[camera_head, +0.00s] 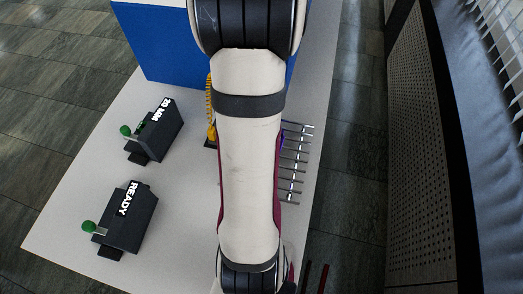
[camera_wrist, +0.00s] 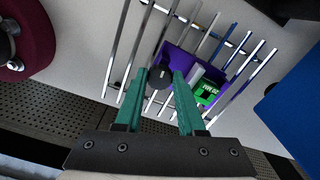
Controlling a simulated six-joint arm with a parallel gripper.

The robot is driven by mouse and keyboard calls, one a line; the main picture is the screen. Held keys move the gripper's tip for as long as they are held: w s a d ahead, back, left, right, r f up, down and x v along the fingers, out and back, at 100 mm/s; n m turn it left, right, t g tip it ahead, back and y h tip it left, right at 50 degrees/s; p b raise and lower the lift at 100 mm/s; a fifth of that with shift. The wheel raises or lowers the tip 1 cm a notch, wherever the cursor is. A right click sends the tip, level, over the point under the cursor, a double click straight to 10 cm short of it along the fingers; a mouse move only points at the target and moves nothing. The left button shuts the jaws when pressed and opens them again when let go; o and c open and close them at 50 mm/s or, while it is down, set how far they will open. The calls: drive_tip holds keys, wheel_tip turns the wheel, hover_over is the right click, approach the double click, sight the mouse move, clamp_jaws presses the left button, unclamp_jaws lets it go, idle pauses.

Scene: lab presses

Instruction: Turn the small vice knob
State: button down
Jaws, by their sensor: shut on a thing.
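A dark round knob (camera_wrist: 160,77) with a small pale mark shows in the wrist view, between the tips of my gripper's two green fingers (camera_wrist: 160,82). My gripper is shut on this knob. The knob sits at the left end of a purple body (camera_wrist: 178,58), which I take to be the small vice. A green display (camera_wrist: 206,93) with text too small to read is at its right. In the head view my arm hides the knob and my gripper; only a sliver of purple (camera_head: 283,140) shows beside the arm.
Several parallel metal rods (camera_head: 298,153) surround the purple body. Two dark devices with green knobs stand on the white table's left, one labelled "20 MM" (camera_head: 156,131), one "READY" (camera_head: 128,218). A blue block (camera_head: 160,45) is at the back. A yellow item (camera_head: 211,110) is partly hidden by my arm.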

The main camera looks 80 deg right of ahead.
drive_tip(key=m, duration=0.4)
drive_tip(key=shift+d, duration=0.1)
drive_tip(key=m, duration=0.4)
drive_tip(key=shift+m, duration=0.6)
drive_tip(key=c, duration=0.5)
unclamp_jaws()
wheel_tip(320, 180, up, 16)
drive_tip(key=shift+f, duration=0.1)
